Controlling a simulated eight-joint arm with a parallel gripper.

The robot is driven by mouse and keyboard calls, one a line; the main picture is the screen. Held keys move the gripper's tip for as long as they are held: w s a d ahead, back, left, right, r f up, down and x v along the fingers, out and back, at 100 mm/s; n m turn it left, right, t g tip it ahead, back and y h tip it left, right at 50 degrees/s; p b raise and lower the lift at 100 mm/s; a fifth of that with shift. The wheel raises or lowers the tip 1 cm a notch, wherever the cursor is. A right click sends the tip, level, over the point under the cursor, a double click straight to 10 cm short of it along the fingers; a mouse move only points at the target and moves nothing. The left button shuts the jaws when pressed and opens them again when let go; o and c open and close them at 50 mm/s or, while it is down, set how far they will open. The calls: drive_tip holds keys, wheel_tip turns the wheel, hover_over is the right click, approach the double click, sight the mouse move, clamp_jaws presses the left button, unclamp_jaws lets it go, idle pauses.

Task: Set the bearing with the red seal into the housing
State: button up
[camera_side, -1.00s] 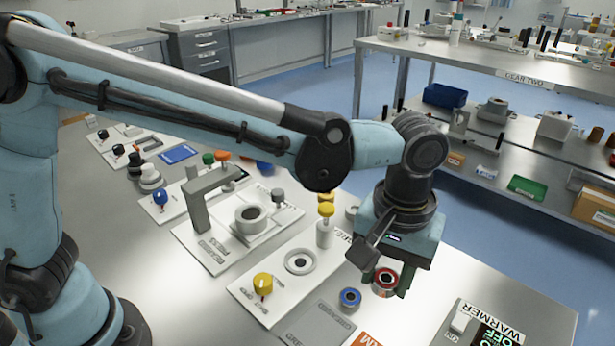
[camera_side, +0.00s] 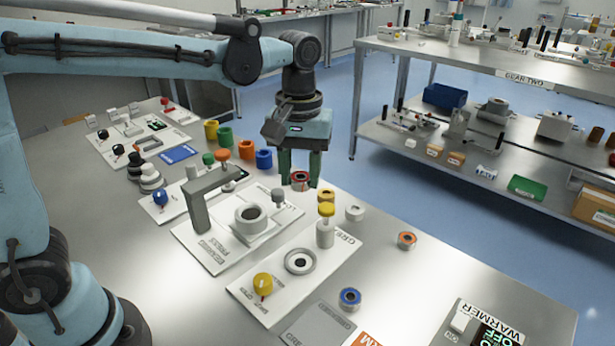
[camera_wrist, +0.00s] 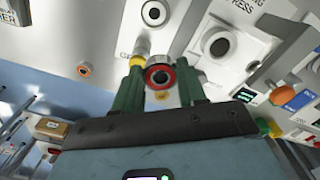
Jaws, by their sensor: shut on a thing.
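My gripper (camera_side: 300,170) is shut on the bearing with the red seal (camera_side: 300,180). It holds the bearing in the air above the back edge of the table, behind the press. In the wrist view the red-sealed bearing (camera_wrist: 160,76) sits between the green fingers. The likely housing is the pale round ring with a dark bore (camera_side: 251,215) on the bearing press plate, under the grey press arm (camera_side: 198,215). It also shows in the wrist view (camera_wrist: 219,46), apart from the held bearing. Another pale ring (camera_side: 299,261) sits on the grease plate.
A blue-sealed bearing (camera_side: 349,299) and an orange-sealed one (camera_side: 407,240) stand on the table. A warmer (camera_side: 480,325) is at the front right.

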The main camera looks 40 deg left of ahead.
drive_tip(key=s+a+n, duration=0.2)
drive_tip(key=s+a, duration=0.1)
drive_tip(key=a, duration=0.9)
approach(251, 215)
drive_tip(key=shift+f, duration=2.75)
drive_tip(key=shift+f, duration=0.45)
drive_tip(key=o, duration=1.5)
drive_tip(key=shift+r, duration=0.1)
drive_tip(key=shift+r, duration=2.9)
